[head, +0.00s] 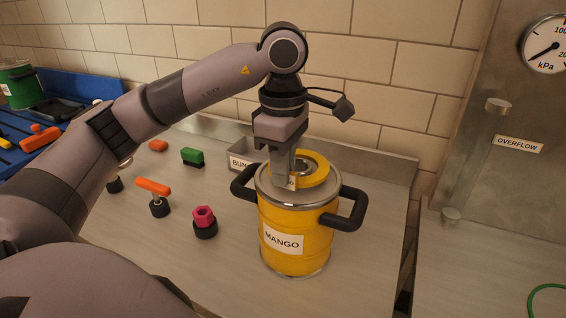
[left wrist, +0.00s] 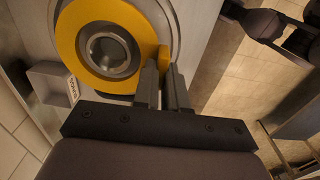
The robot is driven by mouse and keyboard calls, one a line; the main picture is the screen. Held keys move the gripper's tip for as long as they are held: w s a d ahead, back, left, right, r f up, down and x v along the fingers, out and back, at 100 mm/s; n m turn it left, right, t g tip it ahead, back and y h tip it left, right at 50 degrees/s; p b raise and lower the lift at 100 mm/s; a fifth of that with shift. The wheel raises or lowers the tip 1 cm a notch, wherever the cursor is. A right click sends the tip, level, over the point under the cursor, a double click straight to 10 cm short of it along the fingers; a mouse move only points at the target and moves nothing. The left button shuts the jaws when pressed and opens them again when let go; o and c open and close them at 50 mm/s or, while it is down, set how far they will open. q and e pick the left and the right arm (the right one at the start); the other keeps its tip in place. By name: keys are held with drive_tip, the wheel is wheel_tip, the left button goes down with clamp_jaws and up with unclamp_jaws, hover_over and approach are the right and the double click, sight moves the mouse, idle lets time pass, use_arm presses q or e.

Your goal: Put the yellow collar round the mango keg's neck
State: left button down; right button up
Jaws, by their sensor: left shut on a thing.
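The yellow mango keg (head: 290,245) stands upright on the steel bench, with a MANGO label and two black side handles. The yellow collar (head: 318,165) is a flat ring at the top of the keg. In the left wrist view the collar (left wrist: 72,45) encircles the round metal neck (left wrist: 110,52), with the neck a little off centre in its hole. My left gripper (head: 286,182) points down over the lid, shut on the collar's small tab (left wrist: 164,58). I cannot tell whether the collar rests on the lid or hovers slightly above.
A grey labelled bin (head: 240,160) stands behind the keg, near the tiled wall. An orange-handled part (head: 153,186), a magenta-topped knob (head: 204,217) and a green block (head: 192,156) sit to the left. An OVERFLOW pipe (head: 470,160) stands at the right.

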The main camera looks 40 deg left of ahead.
use_arm(q)
drive_tip(key=shift+f, duration=0.5)
drive_tip(key=shift+f+b, duration=0.4)
drive_tip(key=shift+b, duration=0.05)
drive_tip(key=c, duration=1.1)
unclamp_jaws()
wheel_tip(320, 180, up, 6)
drive_tip(key=shift+f+p, duration=0.1)
drive_tip(key=shift+p, duration=0.65)
drive_tip(key=shift+r, duration=0.7)
drive_tip(key=shift+s, duration=0.1)
